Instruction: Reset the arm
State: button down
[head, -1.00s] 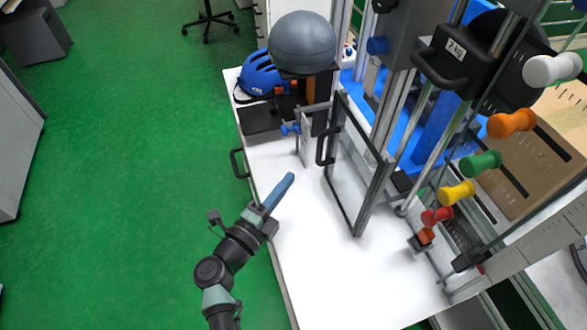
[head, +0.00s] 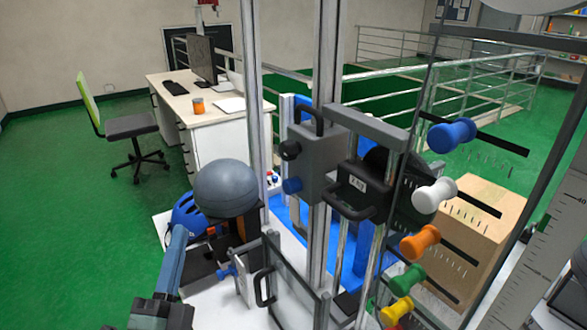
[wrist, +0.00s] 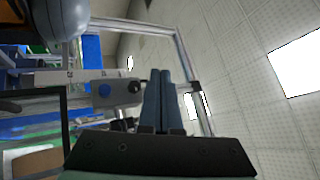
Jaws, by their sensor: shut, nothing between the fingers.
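My gripper (head: 172,262) shows at the lower left of the head view, its blue fingers pointing up, in front of the bench's left side. In the wrist view my gripper (wrist: 161,75) has its two fingers together with nothing between them. It holds nothing. The lower part of my arm is cut off by the bottom edge of the head view.
The drop tower (head: 320,150) stands to the right, with a black 2 kg weight (head: 358,190) and several coloured knobs. A desk (head: 215,125) is behind; green floor lies left.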

jog(key=s+d+r+n+t+y+p, duration=0.15)
jog(key=r+n+y, duration=0.45)
jog(key=r, duration=0.8)
jog(key=s+d+r+n+t+y+p, duration=0.1)
jog(key=s+d+r+n+t+y, duration=0.15)
jog(key=r+n, duration=0.8)
jog(key=s+d+r+h+p, duration=0.1)
jog(key=s+d+r+h, duration=0.2)
jog(key=d+r, duration=0.3)
jog(key=s+d+r+h+p, duration=0.2)
jog(key=s+d+r+h, duration=0.2)
jog(key=d+r, duration=0.3)
notch_tip(320, 180, up, 4)
jog(key=shift+s+d+r+n, duration=0.1)
jog(key=shift+s+d+n, duration=0.2)
jog(key=shift+s, duration=0.25)
